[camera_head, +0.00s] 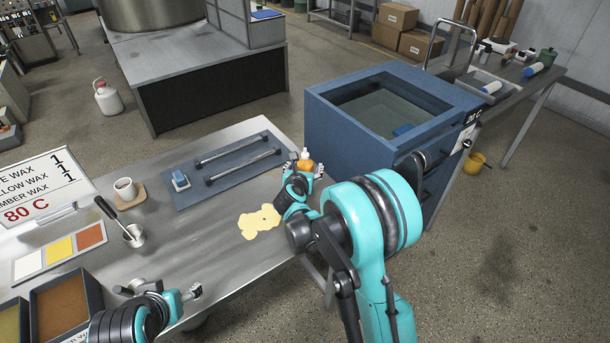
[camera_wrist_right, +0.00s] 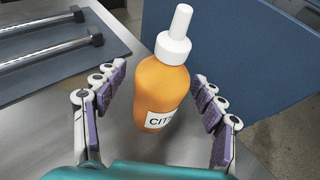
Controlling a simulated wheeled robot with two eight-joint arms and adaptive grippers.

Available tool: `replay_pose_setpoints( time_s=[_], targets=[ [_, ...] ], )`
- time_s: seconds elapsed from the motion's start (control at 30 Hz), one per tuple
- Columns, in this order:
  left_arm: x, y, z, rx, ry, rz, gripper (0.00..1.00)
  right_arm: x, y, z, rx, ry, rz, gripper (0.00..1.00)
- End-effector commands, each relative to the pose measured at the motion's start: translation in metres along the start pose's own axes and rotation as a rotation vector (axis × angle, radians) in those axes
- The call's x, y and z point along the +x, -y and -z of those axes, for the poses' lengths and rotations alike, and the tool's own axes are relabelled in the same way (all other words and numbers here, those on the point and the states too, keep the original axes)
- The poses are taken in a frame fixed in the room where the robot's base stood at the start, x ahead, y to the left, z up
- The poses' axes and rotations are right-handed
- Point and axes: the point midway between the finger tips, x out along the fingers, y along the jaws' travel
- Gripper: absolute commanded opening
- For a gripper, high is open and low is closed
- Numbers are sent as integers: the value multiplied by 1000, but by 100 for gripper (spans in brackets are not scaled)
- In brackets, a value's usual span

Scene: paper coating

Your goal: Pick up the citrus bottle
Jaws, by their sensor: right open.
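The citrus bottle (camera_head: 305,164) is orange with a white dropper cap and stands upright near the right end of the metal table. In the right wrist view the bottle (camera_wrist_right: 162,95) shows a white label reading "CIT". My right gripper (camera_head: 304,172) is open, and its fingers are on both sides of the bottle, with gaps visible between them and it. The right wrist view shows both fingers (camera_wrist_right: 158,108) apart around the bottle. My left gripper (camera_head: 192,294) is low at the left, over the table's front edge, with no object visible in it; its jaw opening is too small to judge.
A blue board with two metal rails (camera_head: 222,178) lies behind the bottle to the left. A yellow puddle-shaped patch (camera_head: 259,221) lies on the table (camera_head: 200,235). A blue cabinet (camera_head: 330,135) stands close right of the bottle. A mug (camera_head: 125,188) and a cup with a handle (camera_head: 134,236) stand left.

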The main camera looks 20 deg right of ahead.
Motion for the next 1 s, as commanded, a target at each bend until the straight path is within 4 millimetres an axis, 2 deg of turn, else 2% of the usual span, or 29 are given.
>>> replay_pose_setpoints(
  time_s=[0.13,0.37,0.4,0.77,0.87,1.0],
  targets=[
    [-1,0,1,0,0,0,65,-1,0,-1,0,0,0,70],
    [-1,0,1,0,0,0,65,-1,0,-1,0,0,0,9],
    [-1,0,1,0,0,0,65,-1,0,-1,0,0,0,7],
    [-3,0,2,0,0,0,65,-3,0,-6,-1,0,0,7],
    [-8,0,6,0,0,0,65,-7,0,-16,-1,0,0,7],
    [-18,0,13,0,0,0,65,-17,-1,-38,-1,1,0,7]
  ],
)
